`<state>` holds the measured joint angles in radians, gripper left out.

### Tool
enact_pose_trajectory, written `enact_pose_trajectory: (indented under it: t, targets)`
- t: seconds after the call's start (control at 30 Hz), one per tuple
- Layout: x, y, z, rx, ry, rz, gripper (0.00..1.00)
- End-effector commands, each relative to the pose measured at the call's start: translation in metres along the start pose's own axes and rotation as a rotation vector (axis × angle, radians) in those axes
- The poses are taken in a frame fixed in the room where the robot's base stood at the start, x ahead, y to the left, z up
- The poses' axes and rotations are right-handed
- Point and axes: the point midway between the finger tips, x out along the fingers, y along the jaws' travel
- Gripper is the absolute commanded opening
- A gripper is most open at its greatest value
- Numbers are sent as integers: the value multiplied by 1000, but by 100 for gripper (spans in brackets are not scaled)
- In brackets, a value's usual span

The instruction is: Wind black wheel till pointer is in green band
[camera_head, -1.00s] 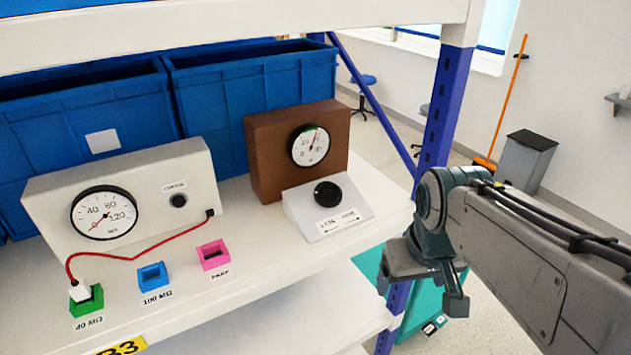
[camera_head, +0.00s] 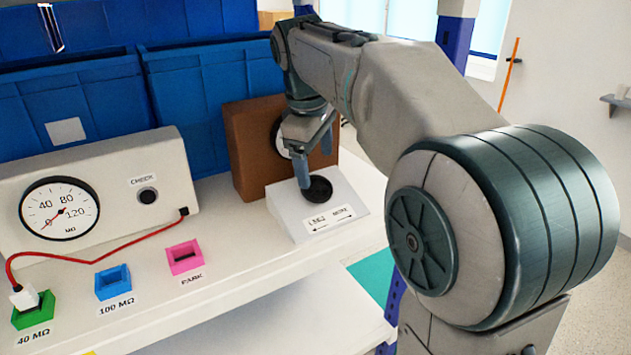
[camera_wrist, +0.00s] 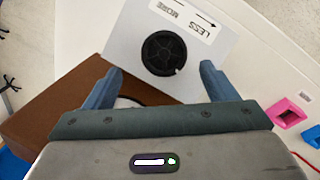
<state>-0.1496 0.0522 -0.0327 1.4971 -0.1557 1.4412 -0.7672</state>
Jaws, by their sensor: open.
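The black wheel (camera_head: 316,188) sits on a white sloped panel (camera_head: 291,221) labelled LESS and MORE. In the wrist view the wheel (camera_wrist: 164,53) lies between and beyond my two open fingertips. My gripper (camera_head: 316,165) is above the wheel, open and empty; I cannot tell whether a finger touches the wheel. The dial (camera_head: 278,140) on the brown box (camera_head: 243,155) behind the panel is mostly hidden by my gripper. Its pointer and green band cannot be read now.
To the left stands a white meter box (camera_head: 110,190) with a red lead plugged into a green socket (camera_head: 33,309). A blue socket (camera_head: 114,283) and a pink socket (camera_head: 184,257) are on the shelf. Blue bins (camera_head: 185,95) stand close behind.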

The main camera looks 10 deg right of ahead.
Motion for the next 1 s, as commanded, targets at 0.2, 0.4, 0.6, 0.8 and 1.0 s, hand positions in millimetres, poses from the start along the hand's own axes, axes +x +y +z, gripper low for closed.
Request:
enact_pose_trajectory:
  t: [0.2, 0.4, 0.6, 0.8, 1.0]
  targets:
    - [36, -4, -3, -8, 0, -3, 79]
    - [52, -2, -2, -4, 2, -1, 79]
    - [54, -2, -1, -1, 2, 0, 79]
    - [54, -1, -1, 0, 2, 0, 48]
    - [54, 4, 5, 4, 2, 1, 34]
